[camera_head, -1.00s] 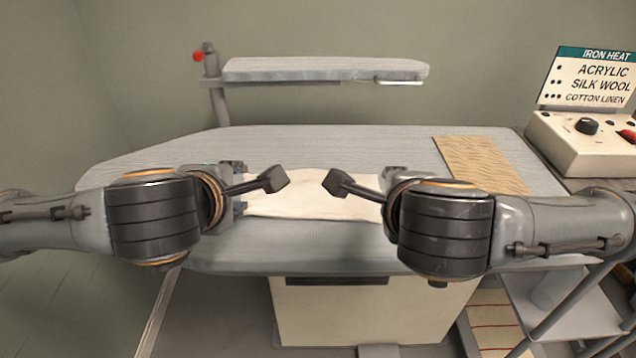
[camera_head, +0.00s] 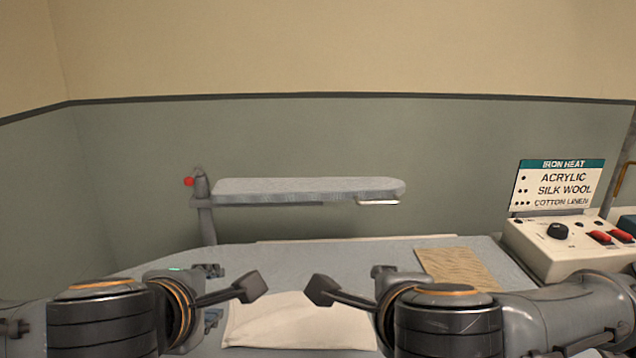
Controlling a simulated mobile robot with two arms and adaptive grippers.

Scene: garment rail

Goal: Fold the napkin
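The off-white napkin (camera_head: 300,324) lies on the grey ironing board, low in the middle of the head view. Its surface looks mostly flat, with slight unevenness. My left gripper (camera_head: 246,288) is at its far left part and my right gripper (camera_head: 324,291) at its far right part. One dark finger of each points inward, with a gap between the two. The other fingers are not clearly seen, so I cannot tell how far each gripper is open or whether cloth is between the fingers.
The ironing board (camera_head: 360,251) extends behind the napkin. A tan patterned mat (camera_head: 458,269) lies at its right. A small sleeve board (camera_head: 305,188) stands raised behind. A control box (camera_head: 555,247) with knob, red switches and an iron heat sign (camera_head: 556,186) is at the right.

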